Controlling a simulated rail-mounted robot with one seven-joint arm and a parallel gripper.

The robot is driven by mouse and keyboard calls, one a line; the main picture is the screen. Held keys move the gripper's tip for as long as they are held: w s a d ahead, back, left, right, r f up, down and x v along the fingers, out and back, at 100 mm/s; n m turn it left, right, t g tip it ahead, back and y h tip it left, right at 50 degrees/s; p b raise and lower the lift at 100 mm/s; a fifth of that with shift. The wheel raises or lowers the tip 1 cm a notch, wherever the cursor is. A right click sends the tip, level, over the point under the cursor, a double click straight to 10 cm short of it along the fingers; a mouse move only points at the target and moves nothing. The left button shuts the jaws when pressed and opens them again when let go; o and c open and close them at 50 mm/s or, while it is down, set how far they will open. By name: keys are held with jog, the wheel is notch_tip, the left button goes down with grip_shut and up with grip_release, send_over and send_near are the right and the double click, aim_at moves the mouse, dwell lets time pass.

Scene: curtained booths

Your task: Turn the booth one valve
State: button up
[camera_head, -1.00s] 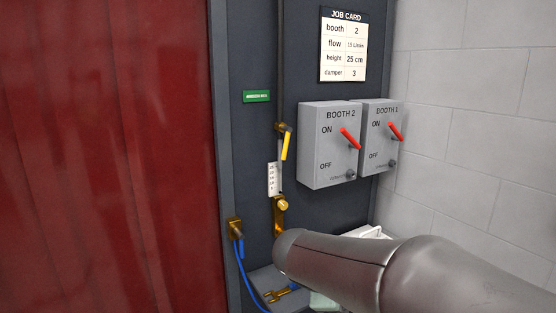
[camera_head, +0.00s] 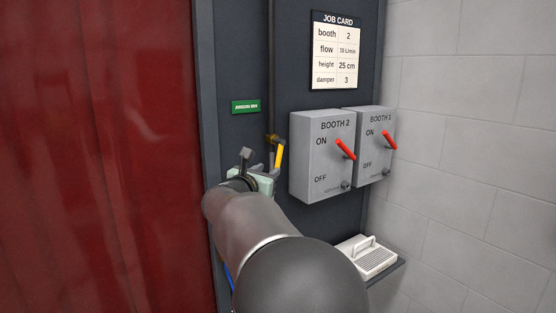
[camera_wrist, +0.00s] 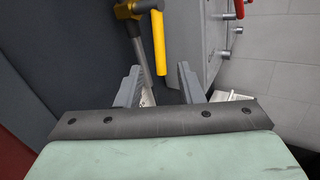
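A valve with a yellow lever (camera_head: 279,154) and a brass body (camera_head: 273,138) sits on a dark pipe on the dark panel. Its lever points down, slightly tilted. No label naming its booth is readable. My gripper (camera_head: 262,164) is just below and left of the lever in the head view. In the wrist view, my gripper (camera_wrist: 161,72) is open, its two fingers apart and nothing held. The yellow lever (camera_wrist: 158,44) shows beyond the fingertips, between them, apparently without contact. My arm hides the lower pipe in the head view.
The grey BOOTH 2 box (camera_head: 312,178) and BOOTH 1 box (camera_head: 368,178) stand right of the valve, both red levers near ON. A job card (camera_head: 335,50) hangs above. A red curtain (camera_head: 100,150) is left.

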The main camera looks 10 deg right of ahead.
aim_at(277, 163)
jog(key=p+x, duration=0.2)
jog(key=x, duration=0.6)
jog(key=shift+w, duration=0.25)
grip_shut()
